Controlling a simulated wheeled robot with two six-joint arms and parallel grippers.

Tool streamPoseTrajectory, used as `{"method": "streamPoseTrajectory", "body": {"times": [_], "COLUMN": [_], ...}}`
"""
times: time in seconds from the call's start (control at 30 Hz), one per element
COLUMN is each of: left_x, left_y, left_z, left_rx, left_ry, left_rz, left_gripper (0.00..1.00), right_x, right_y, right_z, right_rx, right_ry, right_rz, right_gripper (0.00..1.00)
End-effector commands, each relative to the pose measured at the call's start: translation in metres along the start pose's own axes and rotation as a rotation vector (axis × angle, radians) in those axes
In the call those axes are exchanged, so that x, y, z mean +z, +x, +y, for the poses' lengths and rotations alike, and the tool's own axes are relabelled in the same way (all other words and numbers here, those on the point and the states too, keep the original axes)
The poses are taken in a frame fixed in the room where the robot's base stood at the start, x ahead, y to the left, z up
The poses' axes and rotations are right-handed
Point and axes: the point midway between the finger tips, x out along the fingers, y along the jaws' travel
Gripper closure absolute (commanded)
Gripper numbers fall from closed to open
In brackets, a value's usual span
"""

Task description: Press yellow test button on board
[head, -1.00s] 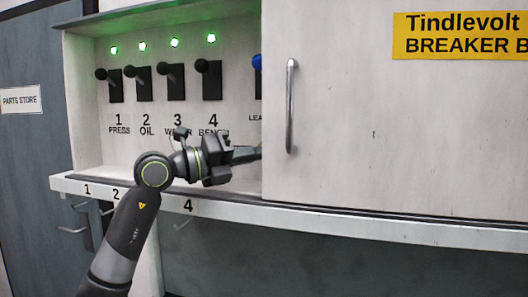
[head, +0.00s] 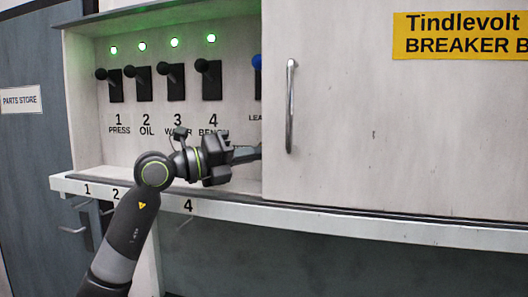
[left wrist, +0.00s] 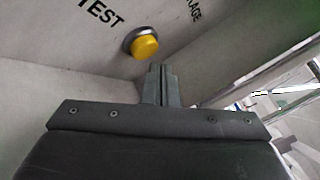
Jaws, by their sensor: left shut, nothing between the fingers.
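The yellow test button (left wrist: 145,46) shows in the left wrist view, set in a round metal collar on the pale board (left wrist: 75,50), beside the word TEST. My left gripper (left wrist: 161,72) is shut and empty, its fingertips just below the button in that view, seemingly a little apart from it. In the head view my left gripper (head: 258,152) reaches to the left edge of the sliding door (head: 350,120), its tips partly out of sight behind that edge. The button is hidden by the door in the head view. My right gripper is not in view.
Several black switches (head: 144,84) with lit green lamps stand left of the gripper, and a blue-knobbed switch (head: 257,64) is partly covered by the door. The door has a vertical metal handle (head: 291,105). A numbered ledge (head: 330,221) runs below.

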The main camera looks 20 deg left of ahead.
Motion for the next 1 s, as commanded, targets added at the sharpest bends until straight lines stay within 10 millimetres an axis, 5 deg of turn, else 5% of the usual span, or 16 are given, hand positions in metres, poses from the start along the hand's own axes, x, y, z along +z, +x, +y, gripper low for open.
{"method": "streamPoseTrajectory", "body": {"times": [1.0], "left_x": [0.0045], "left_y": [0.0061], "left_z": [0.0040], "left_rx": [0.000], "left_ry": [0.000], "left_rz": [0.000], "left_gripper": [1.00], "right_x": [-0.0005], "right_y": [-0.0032], "right_z": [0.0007], "right_rx": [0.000], "right_ry": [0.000], "right_rz": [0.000], "right_gripper": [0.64]}}
